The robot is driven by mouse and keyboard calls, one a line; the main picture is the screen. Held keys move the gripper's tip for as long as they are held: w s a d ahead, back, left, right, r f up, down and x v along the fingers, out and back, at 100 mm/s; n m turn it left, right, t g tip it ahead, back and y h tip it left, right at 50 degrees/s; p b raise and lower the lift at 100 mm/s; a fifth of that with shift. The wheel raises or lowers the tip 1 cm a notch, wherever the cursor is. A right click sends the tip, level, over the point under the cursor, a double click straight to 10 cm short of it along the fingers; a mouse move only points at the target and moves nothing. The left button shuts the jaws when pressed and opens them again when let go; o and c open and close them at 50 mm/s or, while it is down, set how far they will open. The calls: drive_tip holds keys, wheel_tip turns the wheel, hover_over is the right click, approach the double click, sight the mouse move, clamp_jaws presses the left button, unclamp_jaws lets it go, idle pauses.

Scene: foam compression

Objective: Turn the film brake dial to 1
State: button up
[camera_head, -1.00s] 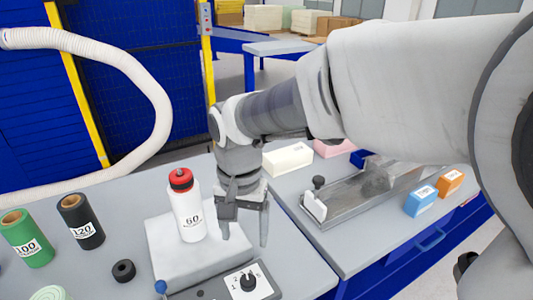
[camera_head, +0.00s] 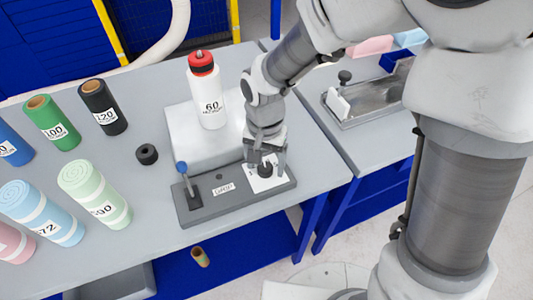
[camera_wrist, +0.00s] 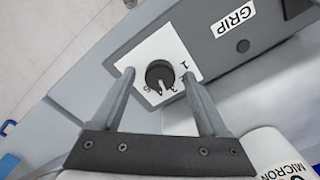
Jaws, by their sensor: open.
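The film brake dial is a round black knob (camera_wrist: 160,74) on a white plate (camera_wrist: 140,52) with printed numbers; the 1 is at its right in the wrist view. The knob's pale mark points toward the lower numbers, around 3 or 4; I cannot tell exactly which. My gripper (camera_wrist: 159,78) is open, with one finger on each side of the knob and visible gaps. In the head view my gripper (camera_head: 267,158) points down at the knob (camera_head: 265,171), partly hiding the plate. The dial sits on the right end of a grey panel (camera_head: 235,201).
The panel also carries a GRIP label (camera_head: 223,189) and a blue-tipped lever (camera_head: 182,168). A white bottle with a red cap (camera_head: 207,100) stands on a pale block (camera_head: 185,130) close behind my gripper. Several film rolls stand or lie on the left.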

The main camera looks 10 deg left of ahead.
drive_tip(key=shift+c, duration=0.2)
clamp_jaws()
idle(0.3)
drive_tip(key=n, duration=0.4)
drive_tip(key=shift+r+p, duration=0.1)
drive_tip(key=shift+p, duration=0.2)
drive_tip(key=n, duration=0.4)
drive_tip(key=shift+p, duration=0.4)
drive_tip(key=n+p, duration=0.1)
drive_tip(key=n, duration=0.3)
drive_tip(key=shift+n, duration=0.3)
drive_tip(key=shift+n+p, duration=0.85)
drive_tip(key=shift+n, duration=1.15)
